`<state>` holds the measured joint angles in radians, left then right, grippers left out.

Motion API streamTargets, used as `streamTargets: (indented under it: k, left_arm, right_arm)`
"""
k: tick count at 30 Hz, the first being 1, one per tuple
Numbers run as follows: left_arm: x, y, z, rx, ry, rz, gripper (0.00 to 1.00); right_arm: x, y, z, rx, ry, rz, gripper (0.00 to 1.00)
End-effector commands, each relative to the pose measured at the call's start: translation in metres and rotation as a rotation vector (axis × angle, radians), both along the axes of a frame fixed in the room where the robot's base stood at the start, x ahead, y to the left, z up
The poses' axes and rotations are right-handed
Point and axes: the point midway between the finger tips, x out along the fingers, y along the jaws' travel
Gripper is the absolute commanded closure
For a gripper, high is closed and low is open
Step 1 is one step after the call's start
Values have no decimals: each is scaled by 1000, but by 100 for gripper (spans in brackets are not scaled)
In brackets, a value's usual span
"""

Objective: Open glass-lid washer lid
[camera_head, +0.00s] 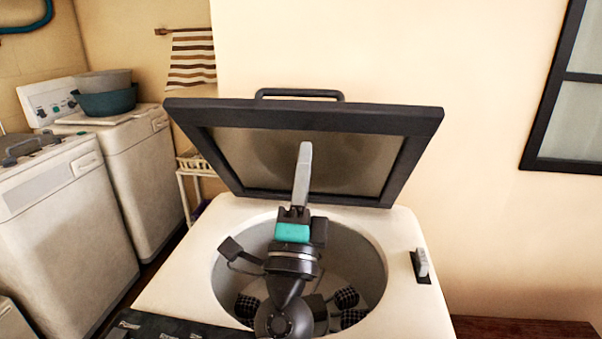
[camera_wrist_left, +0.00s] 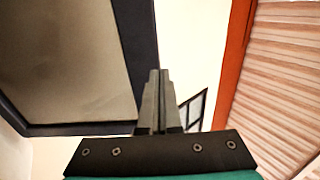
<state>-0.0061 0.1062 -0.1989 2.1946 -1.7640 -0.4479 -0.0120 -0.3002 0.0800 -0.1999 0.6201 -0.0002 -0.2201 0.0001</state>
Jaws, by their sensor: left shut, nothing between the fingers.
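The glass-lid washer (camera_head: 395,290) stands in front of me, its round drum opening uncovered. Its lid (camera_head: 425,120), a dark frame with a smoky glass pane, is raised and tilted up behind the opening, with a handle (camera_head: 300,93) on its top edge. My left gripper (camera_head: 304,150) is shut and empty, pointing up in front of the glass; whether it touches the lid I cannot tell. In the left wrist view the shut fingers (camera_wrist_left: 158,78) are beside the lid frame (camera_wrist_left: 135,50). My right gripper is not in view.
Dark checked items (camera_head: 347,298) lie in the drum. Two white appliances (camera_head: 60,205) stand at the left, one bearing stacked basins (camera_head: 105,100). A striped towel (camera_head: 192,60) hangs behind. A dark-framed window (camera_head: 545,110) is on the right wall.

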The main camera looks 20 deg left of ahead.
Motion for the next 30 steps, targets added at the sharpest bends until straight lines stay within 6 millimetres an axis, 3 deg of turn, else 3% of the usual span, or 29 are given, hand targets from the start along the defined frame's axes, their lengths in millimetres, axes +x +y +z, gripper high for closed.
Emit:
streamTargets:
  k: [3,12,26,30]
  left_arm:
    - [18,5,19,1,-2,1,100]
    - [45,13,38,0,0,0,100]
    - [49,14,39,-1,1,-1,100]
    - [53,15,45,-4,11,1,100]
  right_arm:
    - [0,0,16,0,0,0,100]
    - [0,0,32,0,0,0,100]
    - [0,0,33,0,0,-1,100]
    - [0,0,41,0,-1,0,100]
